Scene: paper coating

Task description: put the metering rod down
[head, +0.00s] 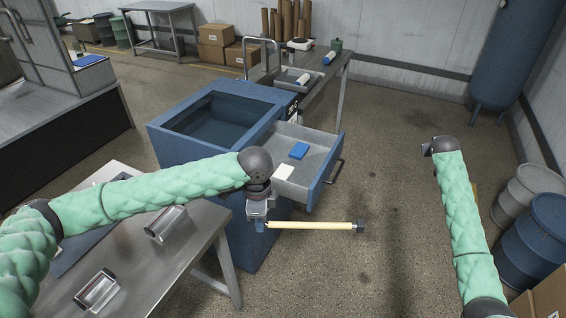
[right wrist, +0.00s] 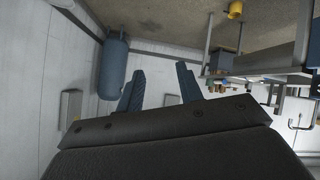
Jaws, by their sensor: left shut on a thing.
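The metering rod (head: 312,226) is a thin pale-yellow rod with a dark block at its right end. My left gripper (head: 261,222) is shut on the rod near its left end. The rod lies level in the picture, in the air over the floor, in front of the open drawer (head: 331,170) and right of the metal table (head: 201,240). My right gripper (head: 430,149) is at the right over the floor, apart from everything. In the right wrist view its two fingers (right wrist: 160,88) stand apart with nothing between them.
The drawer of the blue cabinet (head: 165,140) is pulled out and holds a blue block (head: 299,151) and a white piece (head: 284,172). Two metal trays (head: 97,291) sit on the near table. Blue and grey drums (head: 535,235) stand at the right. A bench stands behind.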

